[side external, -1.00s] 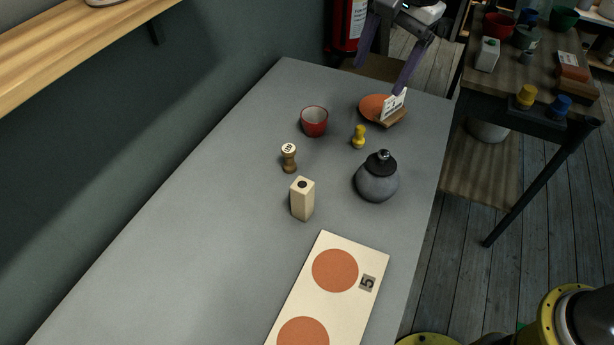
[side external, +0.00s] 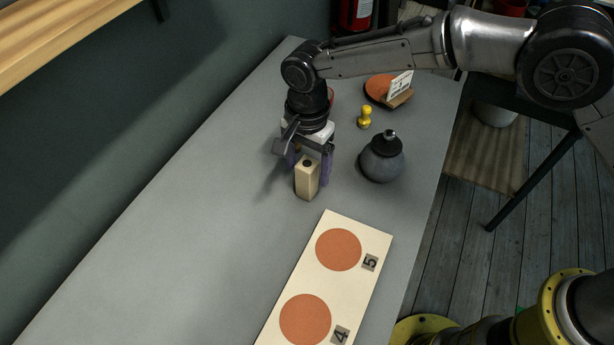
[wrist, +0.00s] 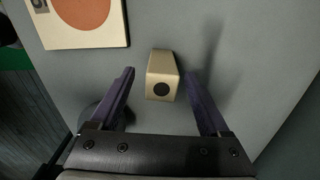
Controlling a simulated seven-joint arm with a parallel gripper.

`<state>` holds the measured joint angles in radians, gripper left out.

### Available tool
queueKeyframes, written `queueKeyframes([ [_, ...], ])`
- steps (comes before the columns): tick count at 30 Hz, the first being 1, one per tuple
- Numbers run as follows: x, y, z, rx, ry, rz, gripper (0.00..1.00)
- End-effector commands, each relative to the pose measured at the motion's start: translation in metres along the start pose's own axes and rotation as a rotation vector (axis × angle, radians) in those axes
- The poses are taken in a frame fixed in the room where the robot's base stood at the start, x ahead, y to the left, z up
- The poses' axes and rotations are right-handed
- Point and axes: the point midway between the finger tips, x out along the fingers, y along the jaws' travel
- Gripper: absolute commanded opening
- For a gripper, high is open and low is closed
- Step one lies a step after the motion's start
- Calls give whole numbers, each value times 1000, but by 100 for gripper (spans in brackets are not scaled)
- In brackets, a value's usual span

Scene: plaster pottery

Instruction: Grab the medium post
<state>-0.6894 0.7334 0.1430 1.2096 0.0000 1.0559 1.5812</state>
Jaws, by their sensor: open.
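A cream, square-sided post (side external: 306,183) with a dark round spot on top stands upright on the grey table. It also shows in the wrist view (wrist: 162,72). My gripper (side external: 309,174) is open and lowered over this post. In the wrist view my fingers (wrist: 160,74) lie on either side of it with a visible gap at each side. The fingers appear not to touch it. A small yellow post (side external: 364,117) stands farther back. The brown post seen earlier is hidden behind my gripper.
A grey round pot (side external: 382,158) with a dark neck stands close right of my gripper. A cream board (side external: 352,271) with orange discs lies in front. An orange dish (side external: 375,88) and a small sign (side external: 400,86) are at the back. The table's left is clear.

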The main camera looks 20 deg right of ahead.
Motion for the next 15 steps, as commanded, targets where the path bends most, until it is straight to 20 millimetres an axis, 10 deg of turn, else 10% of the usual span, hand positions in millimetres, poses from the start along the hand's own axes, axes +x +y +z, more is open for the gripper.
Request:
queueKeyframes([
  [15, 54, -2, -2, 0, 0, 2, 80],
])
